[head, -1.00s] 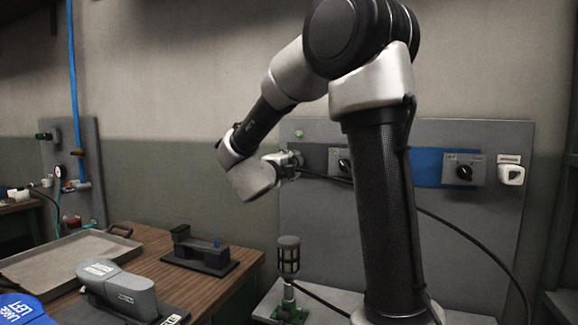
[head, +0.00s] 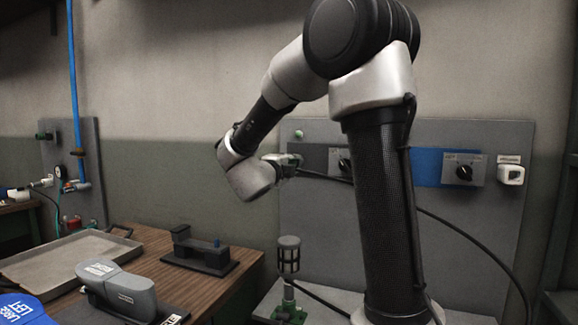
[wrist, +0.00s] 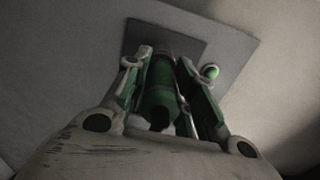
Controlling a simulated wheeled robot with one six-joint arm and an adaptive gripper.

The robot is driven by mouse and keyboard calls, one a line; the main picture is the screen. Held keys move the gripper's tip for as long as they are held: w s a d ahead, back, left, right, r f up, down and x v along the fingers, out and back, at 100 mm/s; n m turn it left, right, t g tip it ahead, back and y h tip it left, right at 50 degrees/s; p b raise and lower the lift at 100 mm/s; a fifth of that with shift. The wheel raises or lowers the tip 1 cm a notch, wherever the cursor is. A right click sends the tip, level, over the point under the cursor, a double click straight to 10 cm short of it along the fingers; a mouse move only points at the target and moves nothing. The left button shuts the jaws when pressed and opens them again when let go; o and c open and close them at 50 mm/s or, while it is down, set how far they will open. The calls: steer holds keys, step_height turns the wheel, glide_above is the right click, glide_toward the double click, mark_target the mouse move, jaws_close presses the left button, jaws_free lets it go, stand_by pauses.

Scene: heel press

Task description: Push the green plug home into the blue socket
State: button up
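My gripper (wrist: 166,60) points at the back panel, with one finger on each side of the green plug (wrist: 158,92). The fingers look closed on the plug. The plug's far end meets a dark grey plate (wrist: 190,38) in the wrist view, but how deep it sits is hidden. In the head view my gripper (head: 290,164) is at the left part of the grey panel, and the plug cannot be made out clearly there. No blue socket shows clearly in the wrist view.
The grey panel (head: 490,220) carries a blue strip (head: 428,166), a dial box (head: 463,170), a white fitting (head: 510,174) and a green lamp (head: 299,134). A black cable (head: 460,232) hangs across it. A tray (head: 70,262) and a grey block-shaped device (head: 115,287) are on the wooden table.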

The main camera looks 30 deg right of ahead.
jaws_close()
steer(key=shift+s+a, duration=0.1)
steer(key=shift+v, duration=2.85)
steer(key=shift+a, duration=0.1)
